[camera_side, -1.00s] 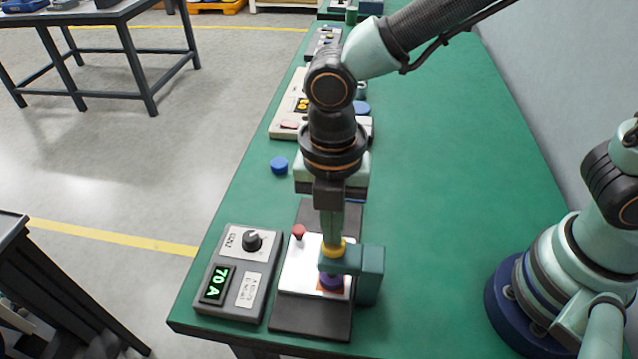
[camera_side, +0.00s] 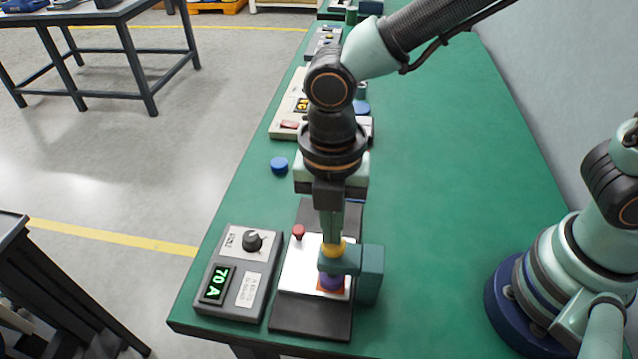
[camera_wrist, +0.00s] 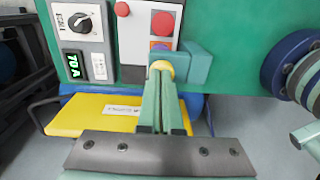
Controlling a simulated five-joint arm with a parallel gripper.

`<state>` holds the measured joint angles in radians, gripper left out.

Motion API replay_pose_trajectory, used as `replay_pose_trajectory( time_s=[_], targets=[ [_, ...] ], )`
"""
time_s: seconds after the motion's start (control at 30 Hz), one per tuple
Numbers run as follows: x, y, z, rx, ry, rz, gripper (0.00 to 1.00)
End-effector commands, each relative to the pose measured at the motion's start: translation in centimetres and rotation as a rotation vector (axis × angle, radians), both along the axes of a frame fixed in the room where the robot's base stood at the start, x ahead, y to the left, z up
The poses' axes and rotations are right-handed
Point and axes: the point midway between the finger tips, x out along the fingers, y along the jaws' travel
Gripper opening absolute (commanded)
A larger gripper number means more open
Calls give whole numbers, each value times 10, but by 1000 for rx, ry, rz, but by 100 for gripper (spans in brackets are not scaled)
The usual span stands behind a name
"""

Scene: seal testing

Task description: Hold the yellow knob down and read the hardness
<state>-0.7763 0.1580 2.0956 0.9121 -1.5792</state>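The yellow knob (camera_side: 334,247) sits on top of the teal tester arm (camera_side: 371,275), above a purple tip (camera_side: 331,282) over an orange square on the white plate. My gripper (camera_side: 333,236) points down, its two fingers close together with their tips at the top of the knob. The wrist view shows the knob (camera_wrist: 161,67) right at the fingertips (camera_wrist: 161,76), which partly hide it. The fingers look shut and not around the knob. The display (camera_side: 216,285) on the grey box reads 70 A in green; it also shows in the wrist view (camera_wrist: 73,65).
The grey box (camera_side: 266,284) with a black dial stands left of the tester. A red knob (camera_side: 298,232) stands at the plate's edge. A blue cap (camera_side: 279,165) and a beige device lie farther back. The green table (camera_side: 440,180) is clear to the right.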

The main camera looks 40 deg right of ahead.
Motion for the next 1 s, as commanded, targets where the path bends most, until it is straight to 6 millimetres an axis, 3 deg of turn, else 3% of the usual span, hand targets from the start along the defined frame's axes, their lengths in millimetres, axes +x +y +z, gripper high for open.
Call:
replay_pose_trajectory(
  time_s=[0.03, 0.43, 1.0],
  targets=[
    [-3, -2, -13, -7, 7, 3, 0],
    [-2, -1, -4, -4, 4, 3, 0],
    [6, 0, 113, 4, -4, 0, 0]
  ],
)
